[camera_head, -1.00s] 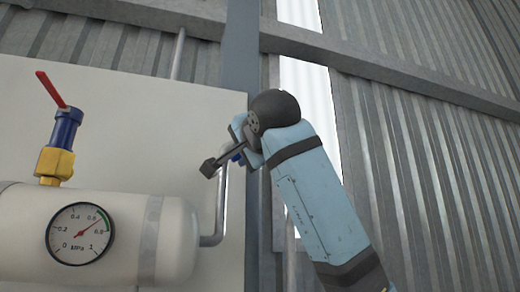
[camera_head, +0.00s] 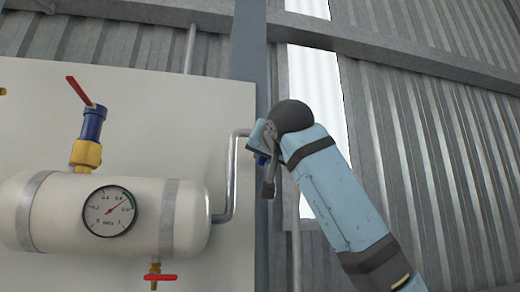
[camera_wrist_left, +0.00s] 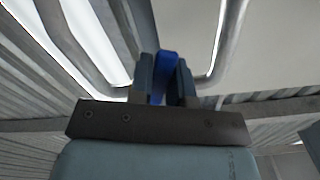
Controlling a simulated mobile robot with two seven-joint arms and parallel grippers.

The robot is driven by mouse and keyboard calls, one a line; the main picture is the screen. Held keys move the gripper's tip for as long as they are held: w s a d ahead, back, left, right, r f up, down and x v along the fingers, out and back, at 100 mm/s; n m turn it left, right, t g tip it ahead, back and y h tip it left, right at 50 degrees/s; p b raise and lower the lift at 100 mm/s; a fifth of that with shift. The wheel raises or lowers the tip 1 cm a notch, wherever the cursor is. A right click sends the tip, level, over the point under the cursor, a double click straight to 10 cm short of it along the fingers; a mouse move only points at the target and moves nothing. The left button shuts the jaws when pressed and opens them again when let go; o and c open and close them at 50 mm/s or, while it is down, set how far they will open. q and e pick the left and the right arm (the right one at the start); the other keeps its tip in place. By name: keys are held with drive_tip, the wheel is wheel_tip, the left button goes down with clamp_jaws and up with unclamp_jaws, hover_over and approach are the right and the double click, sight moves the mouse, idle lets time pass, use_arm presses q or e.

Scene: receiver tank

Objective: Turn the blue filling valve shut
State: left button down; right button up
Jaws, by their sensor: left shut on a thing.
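The blue filling valve shows only as its blue handle (camera_wrist_left: 166,72) in the left wrist view; the rest is hidden. My left gripper (camera_wrist_left: 165,60) has its two fingers closed on either side of this handle. In the head view my left arm comes up from the lower right. Its gripper (camera_head: 260,148) is at the bent metal pipe, with a small patch of blue under it. The gripper mostly covers the valve there, so I cannot tell the handle's exact angle. My right gripper is not in view.
The white tank (camera_head: 155,215) is at left, with a round gauge (camera_head: 109,211), a blue and brass fitting with a red lever (camera_head: 80,90) on top and a red-handled valve (camera_head: 160,277) below. The bent pipe (camera_head: 232,180) runs from the tank to my gripper. A grey post (camera_head: 248,50) stands close behind.

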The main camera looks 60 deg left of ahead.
use_arm(q)
drive_tip(key=shift+w+d+f+n+p, duration=0.2)
drive_tip(key=shift+w+n, duration=0.35)
drive_tip(key=shift+n, duration=0.5)
drive_tip(key=shift+w+d+f+n+p, duration=0.15)
drive_tip(key=shift+w+n, duration=0.35)
drive_tip(key=shift+n, duration=0.55)
drive_tip(key=shift+r, duration=0.1)
drive_tip(key=c, duration=1.1)
unclamp_jaws()
drive_tip(key=shift+w, duration=0.1)
drive_tip(key=shift+o, duration=0.2)
drive_tip(key=b+v, duration=0.3)
drive_tip(key=v, duration=1.1)
